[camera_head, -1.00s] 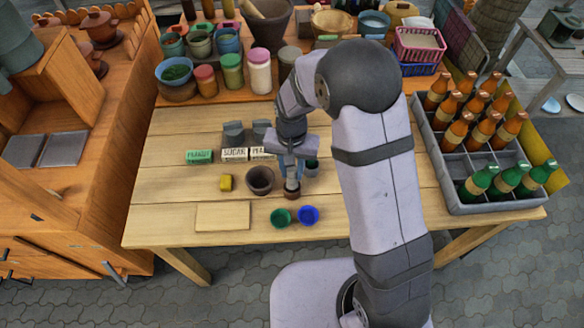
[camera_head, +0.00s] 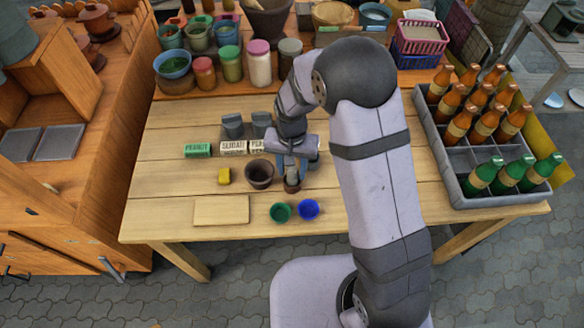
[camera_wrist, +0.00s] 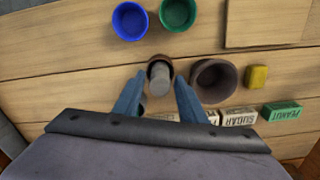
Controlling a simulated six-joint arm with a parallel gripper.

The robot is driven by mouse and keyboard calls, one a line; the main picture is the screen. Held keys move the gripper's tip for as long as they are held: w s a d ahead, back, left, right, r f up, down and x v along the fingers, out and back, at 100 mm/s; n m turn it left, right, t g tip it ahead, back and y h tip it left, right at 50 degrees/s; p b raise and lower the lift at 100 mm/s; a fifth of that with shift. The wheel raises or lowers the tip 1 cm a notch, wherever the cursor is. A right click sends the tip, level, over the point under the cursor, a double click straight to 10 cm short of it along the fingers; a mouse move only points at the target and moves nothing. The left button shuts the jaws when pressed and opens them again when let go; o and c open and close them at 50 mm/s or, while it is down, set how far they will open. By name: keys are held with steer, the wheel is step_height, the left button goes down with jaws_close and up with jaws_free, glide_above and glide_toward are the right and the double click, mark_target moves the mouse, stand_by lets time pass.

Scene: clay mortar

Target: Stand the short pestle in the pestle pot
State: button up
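The short pestle (camera_wrist: 159,76) is a grey rod standing in the small brown pestle pot (camera_wrist: 154,63); its exact tilt is hard to tell. The pot also shows in the head view (camera_head: 292,186), with the pestle (camera_head: 291,175) rising from it. My gripper (camera_wrist: 159,82) is open, with its two blue fingers on either side of the pestle and a gap showing at each side. In the head view my gripper (camera_head: 290,172) is just over the pot. The pestle's lower end is hidden inside the pot.
A dark mortar-like bowl (camera_head: 260,174) stands close left of the pot. A green cup (camera_head: 280,212) and a blue cup (camera_head: 308,209) stand in front. A yellow block (camera_head: 224,176), flat board (camera_head: 221,210) and labelled blocks (camera_head: 197,150) lie left. A bottle crate (camera_head: 452,190) stands right.

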steer(key=shift+o, duration=0.3)
steer(key=shift+r+b, duration=0.85)
steer(key=shift+r, duration=2.85)
steer(key=shift+w+a+n, duration=0.15)
steer(key=shift+w+n, duration=0.05)
steer(key=shift+n, duration=0.7)
steer(key=s+d+f+n+g, duration=0.1)
steer(key=s+d+f+n, duration=0.1)
steer(key=s, duration=0.3)
steer(key=s+d+f+n+g, duration=0.1)
steer(key=s+d+f+n, duration=0.1)
steer(key=s, duration=0.4)
steer(key=s+d+r+m+t, duration=0.2)
steer(key=s+d+r, duration=0.3)
steer(key=d, duration=0.3)
steer(key=shift+s+r+m, duration=0.2)
steer(key=shift+r+m, duration=0.2)
